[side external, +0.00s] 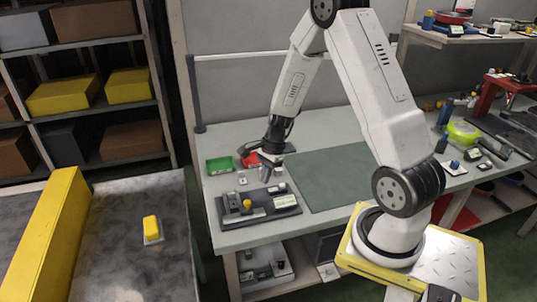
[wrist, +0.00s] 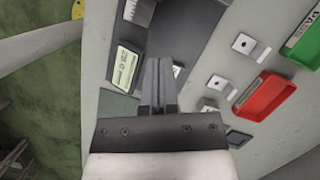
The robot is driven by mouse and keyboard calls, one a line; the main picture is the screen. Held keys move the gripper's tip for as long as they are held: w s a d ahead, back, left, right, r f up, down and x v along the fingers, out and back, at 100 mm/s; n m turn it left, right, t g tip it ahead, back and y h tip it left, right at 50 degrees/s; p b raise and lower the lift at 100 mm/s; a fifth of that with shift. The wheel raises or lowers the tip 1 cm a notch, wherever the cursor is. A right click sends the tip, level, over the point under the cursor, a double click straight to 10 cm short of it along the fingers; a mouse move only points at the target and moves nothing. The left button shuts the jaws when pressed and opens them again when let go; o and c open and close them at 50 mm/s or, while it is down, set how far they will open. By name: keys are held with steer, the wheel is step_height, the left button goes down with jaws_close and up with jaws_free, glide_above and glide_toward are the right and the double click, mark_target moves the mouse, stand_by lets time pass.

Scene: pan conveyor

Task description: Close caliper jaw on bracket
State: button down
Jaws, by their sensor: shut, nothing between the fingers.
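A dark caliper fixture (side external: 258,214) lies on the grey-green bench in the side view, with a pale display (side external: 285,201), dark blocks and a yellow part (side external: 247,206) on it. The fixture (wrist: 185,35) also shows in the wrist view with its display (wrist: 127,68) and a ruled scale (wrist: 131,10). My gripper (side external: 267,172) hangs above the bench behind the fixture. In the wrist view the gripper fingers (wrist: 160,66) are together and empty over the fixture's edge. Small metal brackets (wrist: 248,45) lie beside the fixture. The caliper jaw and any bracket in it cannot be made out clearly.
A green tray (side external: 220,165) and a red tray (wrist: 264,96) stand near the brackets. A green mat (side external: 335,180) lies bare to the right of the fixture. A conveyor (side external: 185,235) carrying a yellow-topped item (side external: 151,226) runs at the left.

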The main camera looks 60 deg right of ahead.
steer(key=v, duration=0.7)
steer(key=shift+d, duration=0.1)
steer(key=shift+s+d, duration=0.1)
steer(key=shift+f, duration=0.15)
glide_toward(251, 206)
steer(key=f, duration=0.1)
steer(key=d+f, duration=0.1)
steer(key=f, duration=0.1)
steer(key=d+f, duration=0.1)
steer(key=shift+s+f, duration=0.2)
steer(key=shift+s, duration=0.2)
steer(key=shift+w+a, duration=0.2)
steer(key=shift+a, duration=0.3)
steer(key=shift+w+a, duration=0.15)
steer(key=shift+a, duration=0.35)
steer(key=shift+w+a+f, duration=0.2)
steer(key=shift+w+a, duration=0.05)
steer(key=shift+a, duration=0.5)
